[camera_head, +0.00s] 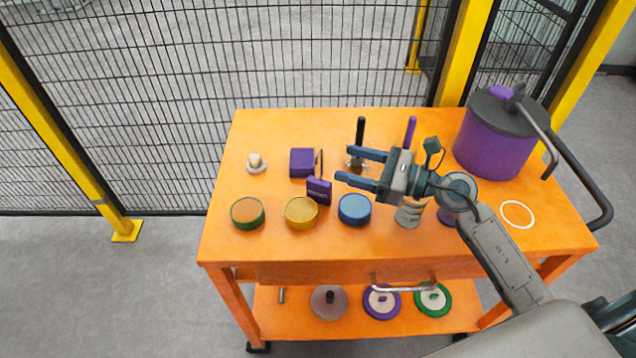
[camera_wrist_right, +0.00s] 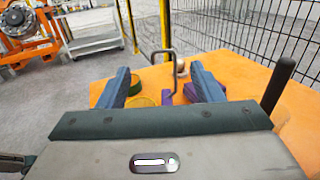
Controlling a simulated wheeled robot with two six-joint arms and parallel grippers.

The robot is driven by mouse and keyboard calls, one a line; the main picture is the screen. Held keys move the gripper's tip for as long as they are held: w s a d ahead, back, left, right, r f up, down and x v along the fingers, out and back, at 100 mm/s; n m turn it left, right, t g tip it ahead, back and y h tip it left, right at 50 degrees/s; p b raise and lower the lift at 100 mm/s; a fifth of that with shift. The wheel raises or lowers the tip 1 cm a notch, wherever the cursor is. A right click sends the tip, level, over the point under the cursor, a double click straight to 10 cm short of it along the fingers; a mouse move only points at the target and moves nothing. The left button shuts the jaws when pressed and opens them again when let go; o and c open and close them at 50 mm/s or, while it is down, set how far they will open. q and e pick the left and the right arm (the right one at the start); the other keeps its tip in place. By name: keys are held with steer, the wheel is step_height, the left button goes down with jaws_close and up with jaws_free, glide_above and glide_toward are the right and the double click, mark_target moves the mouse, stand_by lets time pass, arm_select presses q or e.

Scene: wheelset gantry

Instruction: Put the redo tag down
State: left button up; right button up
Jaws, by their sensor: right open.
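A small purple tag (camera_head: 318,190) with faint lettering, which I take to be the redo tag, stands on the orange cart top, in front of a purple block (camera_head: 302,162). A thin dark wire loop rises beside them and shows between the fingers in the right wrist view (camera_wrist_right: 153,50). My right gripper (camera_head: 346,165) is open and empty, just right of the tag and apart from it. In the right wrist view, the open fingers (camera_wrist_right: 163,88) frame purple pieces beyond them. My left gripper is not in view.
Green, yellow and blue round tins (camera_head: 354,209) line the front. A purple pot (camera_head: 492,140) stands at the back right. Dark and purple upright handles (camera_head: 410,131) rise behind my gripper. A white ring (camera_head: 516,214) lies at right. Mesh fence (camera_head: 220,60) stands behind the cart.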

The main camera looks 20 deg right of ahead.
mark_target(321, 152)
steer(key=p+x, duration=0.3)
steer(key=x, duration=0.5)
steer(key=shift+w+a+r, duration=0.15)
steer(key=shift+w+a, duration=0.05)
steer(key=shift+w, duration=0.2)
arm_select(q)
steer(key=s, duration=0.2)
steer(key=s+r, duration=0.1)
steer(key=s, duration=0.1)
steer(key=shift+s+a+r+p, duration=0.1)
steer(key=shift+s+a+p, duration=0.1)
steer(key=shift+p, duration=0.15)
arm_select(e)
steer(key=shift+w+a, duration=0.25)
steer(key=shift+a, duration=0.1)
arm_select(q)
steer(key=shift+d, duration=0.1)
arm_select(e)
jaws_close()
